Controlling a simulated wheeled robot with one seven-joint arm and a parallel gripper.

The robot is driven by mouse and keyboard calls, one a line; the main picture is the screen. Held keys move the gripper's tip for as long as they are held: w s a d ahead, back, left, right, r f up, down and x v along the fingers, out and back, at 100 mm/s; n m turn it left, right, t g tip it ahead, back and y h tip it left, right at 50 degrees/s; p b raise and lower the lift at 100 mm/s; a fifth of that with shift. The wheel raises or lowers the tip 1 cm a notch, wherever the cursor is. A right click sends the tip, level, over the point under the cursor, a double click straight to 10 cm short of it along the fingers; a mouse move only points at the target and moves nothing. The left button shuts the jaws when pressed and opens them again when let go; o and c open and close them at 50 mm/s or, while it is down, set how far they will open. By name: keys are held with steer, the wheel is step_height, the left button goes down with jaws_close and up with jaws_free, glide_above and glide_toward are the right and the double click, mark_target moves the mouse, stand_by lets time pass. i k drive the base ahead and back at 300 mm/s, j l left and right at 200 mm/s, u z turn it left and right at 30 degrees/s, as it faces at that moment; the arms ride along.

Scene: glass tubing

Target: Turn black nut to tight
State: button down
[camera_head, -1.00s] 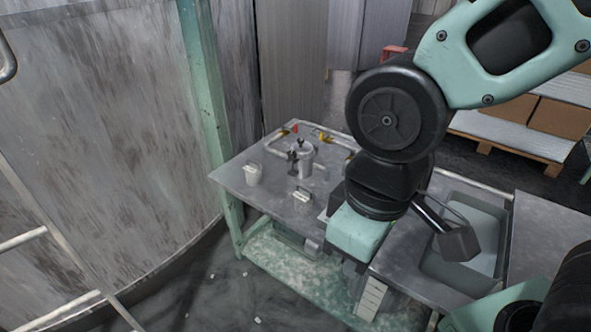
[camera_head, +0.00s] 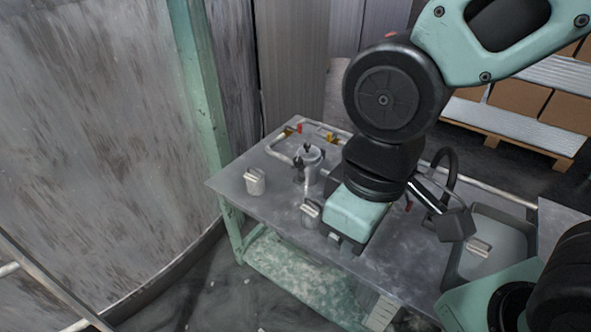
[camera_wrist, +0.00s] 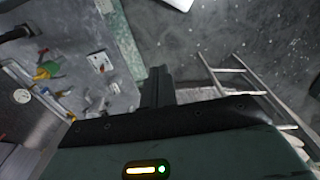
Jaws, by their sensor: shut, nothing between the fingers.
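A small steel vessel (camera_head: 312,168) stands on the metal table in the head view. Black knob-like parts (camera_head: 298,162) show at its side and top; I cannot tell which of them is the black nut. Bent piping behind the vessel has a red part (camera_head: 299,129) and a yellow part (camera_head: 331,138). My gripper shows in the wrist view as two dark fingers (camera_wrist: 156,86), shut together and empty. They point past the table over the floor, touching nothing. In the head view my wrist hangs over the table, right of the vessel, and the fingertips cannot be made out.
A light cup-like container (camera_head: 254,181) stands left of the vessel, and another (camera_head: 310,212) is nearer the front edge. A sink (camera_head: 497,232) with a black tap is on the right. A grey wall (camera_head: 100,150) and green post (camera_head: 200,100) bound the left. Boxes (camera_head: 518,103) sit behind.

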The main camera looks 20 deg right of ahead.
mark_target(297, 161)
steer(key=i+j, duration=0.65)
steer(key=j, duration=0.2)
steer(key=j+u, duration=0.05)
